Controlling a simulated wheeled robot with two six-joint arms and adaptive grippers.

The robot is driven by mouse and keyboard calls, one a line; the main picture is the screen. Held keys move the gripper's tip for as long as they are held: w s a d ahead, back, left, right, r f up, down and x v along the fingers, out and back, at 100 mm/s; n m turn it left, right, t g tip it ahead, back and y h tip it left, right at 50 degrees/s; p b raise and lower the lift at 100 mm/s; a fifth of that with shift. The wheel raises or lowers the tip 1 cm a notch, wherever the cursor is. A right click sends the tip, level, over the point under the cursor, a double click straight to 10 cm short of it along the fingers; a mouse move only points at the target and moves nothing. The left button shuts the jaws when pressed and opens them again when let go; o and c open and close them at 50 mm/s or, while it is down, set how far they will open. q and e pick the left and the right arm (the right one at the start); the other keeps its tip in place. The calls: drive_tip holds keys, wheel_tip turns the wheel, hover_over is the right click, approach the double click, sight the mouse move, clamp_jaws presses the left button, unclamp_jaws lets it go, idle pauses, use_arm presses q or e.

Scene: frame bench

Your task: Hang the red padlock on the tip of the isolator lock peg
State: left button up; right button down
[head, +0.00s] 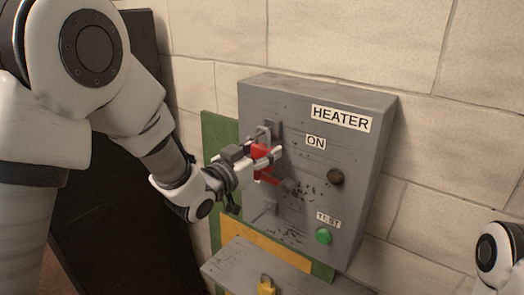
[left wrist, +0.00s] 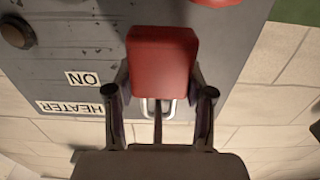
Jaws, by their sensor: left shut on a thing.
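The red padlock (head: 260,150) is held between the fingers of my left gripper (head: 262,160), close to the front of the grey HEATER box (head: 300,105). Its metal shackle points up in the head view. In the left wrist view, the padlock's red body (left wrist: 162,60) is large, with the shackle (left wrist: 172,108) between the fingers of my left gripper (left wrist: 160,92). A dark grey bracket (head: 275,128) is on the box by the shackle. I cannot make out the lock peg's tip or whether the shackle touches it. My right gripper is out of view.
A red part (head: 266,177) sits on the box just below the padlock. A black knob (head: 336,177) and a green TEST button (head: 323,236) are to the right. A yellow padlock (head: 266,287) is at the grey ledge (head: 235,260) below. Block wall lies behind.

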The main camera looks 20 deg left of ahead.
use_arm(q)
drive_tip(key=o, duration=1.4)
